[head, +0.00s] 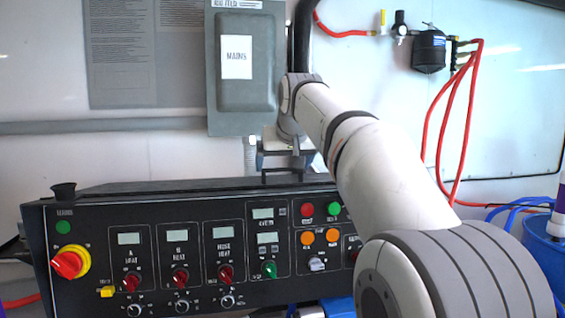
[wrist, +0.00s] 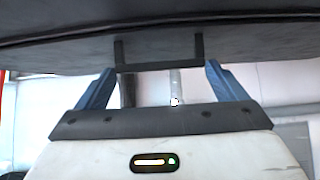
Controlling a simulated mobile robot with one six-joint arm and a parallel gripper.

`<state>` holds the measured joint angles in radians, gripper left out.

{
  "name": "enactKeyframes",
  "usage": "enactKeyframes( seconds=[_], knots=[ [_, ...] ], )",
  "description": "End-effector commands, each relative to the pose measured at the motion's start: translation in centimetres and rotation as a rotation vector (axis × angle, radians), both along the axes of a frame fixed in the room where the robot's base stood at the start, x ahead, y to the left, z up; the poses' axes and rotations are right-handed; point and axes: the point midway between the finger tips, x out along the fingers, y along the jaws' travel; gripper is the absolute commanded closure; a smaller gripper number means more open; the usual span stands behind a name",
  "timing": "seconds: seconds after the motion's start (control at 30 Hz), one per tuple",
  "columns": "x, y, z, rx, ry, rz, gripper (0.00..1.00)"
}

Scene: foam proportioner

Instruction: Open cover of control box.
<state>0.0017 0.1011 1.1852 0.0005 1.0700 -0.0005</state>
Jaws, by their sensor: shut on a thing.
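The control box (head: 130,222) is a long black cabinet with a sloped front panel of dials, displays and buttons, low in the head view. Its dark cover (head: 180,186) forms the top; in the wrist view the cover (wrist: 250,42) fills the upper part as a dark slab. A black bar handle (head: 283,171) stands at its back edge, and it also shows in the wrist view (wrist: 160,67). In the head view my arm partly hides the gripper and the panel's right side.
A grey mains box (head: 246,62) hangs on the wall behind my wrist, with a conduit (head: 100,126) running left. Red hoses (head: 470,110) hang at right beside a black filter (head: 429,50). A blue drum (head: 545,255) stands at the right edge.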

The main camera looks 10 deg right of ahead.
Motion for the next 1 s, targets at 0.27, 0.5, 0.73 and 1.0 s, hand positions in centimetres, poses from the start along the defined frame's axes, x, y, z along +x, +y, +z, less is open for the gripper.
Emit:
enactKeyframes(
  seconds=[0.27,0.5,0.73,1.0],
  knots=[
    [0.0,0.0,0.0,-0.001,0.000,0.001,0.50],
    [1.2,0.1,0.1,0.000,0.002,0.001,0.50],
    [6.0,0.1,-0.4,0.000,0.004,0.001,0.50],
    [11.7,0.1,-1.5,0.000,0.004,0.001,0.50]
  ],
)
